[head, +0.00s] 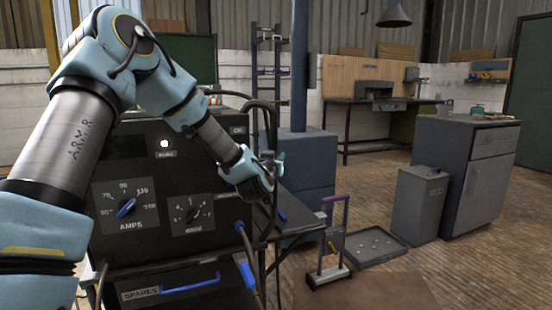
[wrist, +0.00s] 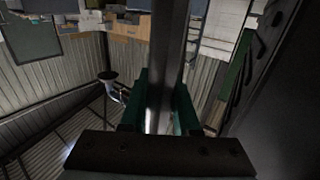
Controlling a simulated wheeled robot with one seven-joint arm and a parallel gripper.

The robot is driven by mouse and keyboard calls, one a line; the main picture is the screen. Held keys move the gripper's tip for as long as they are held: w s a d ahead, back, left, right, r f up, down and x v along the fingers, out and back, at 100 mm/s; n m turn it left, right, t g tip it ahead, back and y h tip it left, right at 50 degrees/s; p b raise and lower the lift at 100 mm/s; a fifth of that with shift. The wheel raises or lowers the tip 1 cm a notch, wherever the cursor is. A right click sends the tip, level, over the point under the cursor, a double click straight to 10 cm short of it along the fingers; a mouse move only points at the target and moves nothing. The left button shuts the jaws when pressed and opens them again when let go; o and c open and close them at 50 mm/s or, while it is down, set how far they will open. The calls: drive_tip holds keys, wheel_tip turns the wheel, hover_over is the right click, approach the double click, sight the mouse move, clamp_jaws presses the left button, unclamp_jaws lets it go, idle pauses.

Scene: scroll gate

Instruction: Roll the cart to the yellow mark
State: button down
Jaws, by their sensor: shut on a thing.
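The cart appears to be the black unit (head: 150,170) filling the left of the head view, with AMPS and second dials, a lit white lamp and a blue-handled drawer marked SPARES. Dark upright tubes (head: 272,125) stand at its right side. My gripper (head: 279,160) is there, partly hidden by its own wrist. In the wrist view, the green fingers of my gripper (wrist: 158,100) are shut on a grey bar (wrist: 163,50); I take it to be the cart's handle. I cannot make out a yellow mark on the floor.
A small hand truck (head: 330,245) and a shallow tray (head: 375,245) stand right of the cart, near a brown floor mat (head: 365,291). A grey bin (head: 417,205) and grey cabinet (head: 475,180) are farther right. A blue column base (head: 300,165) stands behind. Wooden floor at lower right is clear.

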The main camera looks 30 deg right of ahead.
idle(0.4)
drive_tip(key=shift+s+b, duration=0.35)
drive_tip(key=shift+s, duration=0.45)
drive_tip(key=c, duration=0.7)
unclamp_jaws()
drive_tip(key=shift+w, duration=0.1)
drive_tip(key=shift+o, duration=0.2)
